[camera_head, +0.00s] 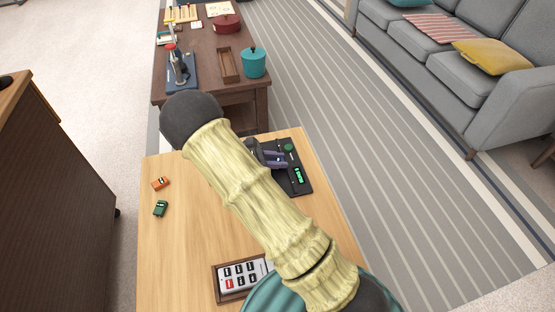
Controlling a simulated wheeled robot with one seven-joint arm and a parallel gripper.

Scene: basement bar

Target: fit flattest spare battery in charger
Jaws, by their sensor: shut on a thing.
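The charger (297,179) is a flat black unit with green lit displays, near the right edge of the wooden table. My gripper (267,156) is at the charger's left side, largely hidden behind my arm. It is shut on a small purple piece (277,159), which looks like a battery; it appears over or against the charger, and whether it is seated cannot be told. An orange battery-like block (160,184) and a green one (160,208) lie apart on the table's left side. Which is flattest is hard to tell at this size.
Behind stands a dark table (202,62) with a teal pot (254,62). A grey sofa (400,50) is right.

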